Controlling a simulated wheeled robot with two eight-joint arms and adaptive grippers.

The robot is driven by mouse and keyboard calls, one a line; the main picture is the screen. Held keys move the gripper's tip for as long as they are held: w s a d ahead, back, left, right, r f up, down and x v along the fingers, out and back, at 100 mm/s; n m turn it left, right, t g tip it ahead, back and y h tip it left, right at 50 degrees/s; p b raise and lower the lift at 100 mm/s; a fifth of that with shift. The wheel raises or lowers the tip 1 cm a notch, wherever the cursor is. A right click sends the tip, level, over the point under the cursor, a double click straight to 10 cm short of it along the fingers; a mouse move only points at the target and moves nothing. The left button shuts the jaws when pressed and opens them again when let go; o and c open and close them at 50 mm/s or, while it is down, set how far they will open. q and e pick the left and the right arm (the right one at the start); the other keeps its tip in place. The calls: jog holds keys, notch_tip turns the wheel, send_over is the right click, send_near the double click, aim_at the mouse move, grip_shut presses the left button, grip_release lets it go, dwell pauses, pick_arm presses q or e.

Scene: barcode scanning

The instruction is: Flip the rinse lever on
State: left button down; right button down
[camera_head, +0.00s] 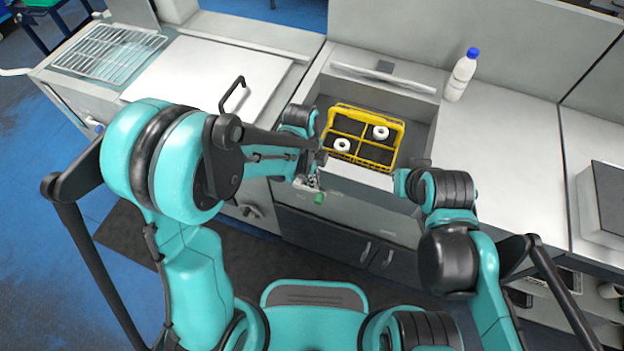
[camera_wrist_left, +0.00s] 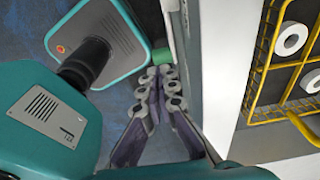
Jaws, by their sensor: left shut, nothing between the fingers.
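A small green cylinder (camera_head: 320,198), which looks like the end of the rinse lever, shows at the front of the sink unit, below its front edge. It also shows in the left wrist view (camera_wrist_left: 161,56), just beyond my fingertips. The rest of the lever is hidden or too small to tell. My left gripper (camera_head: 308,183) is beside the green end, at the unit's front. In the left wrist view my left gripper (camera_wrist_left: 158,74) is shut and empty, its tips very close to the green end; I cannot tell whether they touch. My right arm's gripper does not show.
A yellow rack (camera_head: 398,140) with white round pieces sits in the sink basin (camera_head: 416,132). A white bottle with a blue cap (camera_head: 459,80) stands on the right counter (camera_head: 510,150). A black-handled lid (camera_head: 210,70) lies left of the basin. Cabinet doors (camera_head: 330,235) are below.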

aim_at(318, 198)
pick_arm(q)
jog(key=f+b, duration=0.1)
jog(key=f, duration=0.4)
jog(key=d+f+b, duration=0.1)
jog(key=f, duration=0.1)
jog(key=shift+s+f+b, duration=0.15)
jog(key=shift+b, duration=0.15)
jog(key=shift+s+d+f+y+b, duration=0.1)
jog(key=shift+d+f+y+b, duration=0.1)
jog(key=shift+f+y+b, duration=0.55)
jog(key=shift+f+b, duration=0.3)
jog(key=shift+b, duration=0.1)
jog(key=shift+r, duration=0.15)
